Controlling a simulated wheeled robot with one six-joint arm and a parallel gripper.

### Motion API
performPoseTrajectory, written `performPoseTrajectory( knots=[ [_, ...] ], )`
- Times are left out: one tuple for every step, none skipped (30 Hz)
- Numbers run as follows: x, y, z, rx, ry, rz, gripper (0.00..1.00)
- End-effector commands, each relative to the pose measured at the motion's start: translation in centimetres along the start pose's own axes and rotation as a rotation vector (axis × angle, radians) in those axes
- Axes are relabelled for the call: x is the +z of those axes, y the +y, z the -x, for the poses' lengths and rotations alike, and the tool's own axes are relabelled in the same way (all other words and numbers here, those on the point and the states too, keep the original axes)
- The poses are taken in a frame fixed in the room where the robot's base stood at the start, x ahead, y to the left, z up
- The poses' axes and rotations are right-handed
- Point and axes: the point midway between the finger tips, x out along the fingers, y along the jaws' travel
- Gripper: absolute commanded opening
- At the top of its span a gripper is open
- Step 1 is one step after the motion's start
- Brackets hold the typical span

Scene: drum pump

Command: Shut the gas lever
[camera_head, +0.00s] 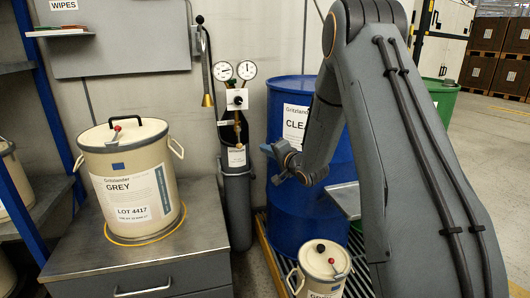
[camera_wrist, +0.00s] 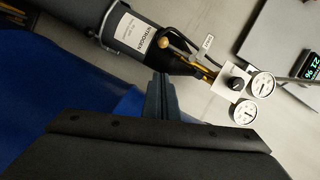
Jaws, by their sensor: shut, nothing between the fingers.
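The gas bottle (camera_head: 236,200) stands upright against the wall, dark with a white label; the label reads NITROGEN in the wrist view (camera_wrist: 136,38). Brass fittings (camera_head: 238,127) sit at its top, below a white block with a black knob and two gauges. In the wrist view a small lever with a tan ball end (camera_wrist: 163,43) shows by the bottle's neck; I take it as the gas lever, but its exact position is unclear. My gripper (camera_head: 272,150) is shut and empty, right of the bottle and apart from it. Its fingers (camera_wrist: 160,80) point toward the bottle's neck in the wrist view.
A blue drum (camera_head: 290,215) stands close behind and below my gripper. A cream GREY drum (camera_head: 125,180) sits on a metal cabinet (camera_head: 150,262) at left. A smaller cream can (camera_head: 323,268) stands in front of the blue drum. A brass-ended hose (camera_head: 207,98) hangs left of the gauges.

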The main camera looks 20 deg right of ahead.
Motion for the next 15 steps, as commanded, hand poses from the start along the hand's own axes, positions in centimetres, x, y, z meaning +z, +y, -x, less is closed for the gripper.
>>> performPoseTrajectory(
  knots=[
    [0.1,0.1,-1.1,-0.001,-0.001,0.002,0.00],
    [0.1,0.1,-1.7,-0.001,-0.001,0.002,0.00],
    [0.1,0.1,-2.5,-0.001,0.000,0.002,0.00],
    [0.1,0.2,-3.1,0.000,-0.001,0.002,0.00],
    [0.1,0.1,-3.7,-0.002,0.000,0.002,0.00],
    [0.1,0.1,-4.5,-0.001,0.000,0.001,0.00],
    [0.1,0.1,-5.1,-0.001,0.000,0.001,0.00],
    [0.1,0.2,-5.7,-0.001,0.000,0.001,0.00],
    [0.1,0.2,-6.4,-0.001,0.000,0.002,0.00],
    [0.1,0.2,-7.0,-0.001,0.000,0.002,0.00],
    [0.3,0.1,-7.4,-0.001,-0.001,0.001,0.00],
    [0.9,0.1,-7.8,0.000,-0.002,0.001,0.00],
    [1.2,0.1,-8.0,0.000,-0.001,0.001,0.00],
    [1.5,0.1,-8.3,0.000,-0.001,0.000,0.00],
    [1.8,0.1,-8.7,0.000,-0.001,0.000,0.00]
  ],
)
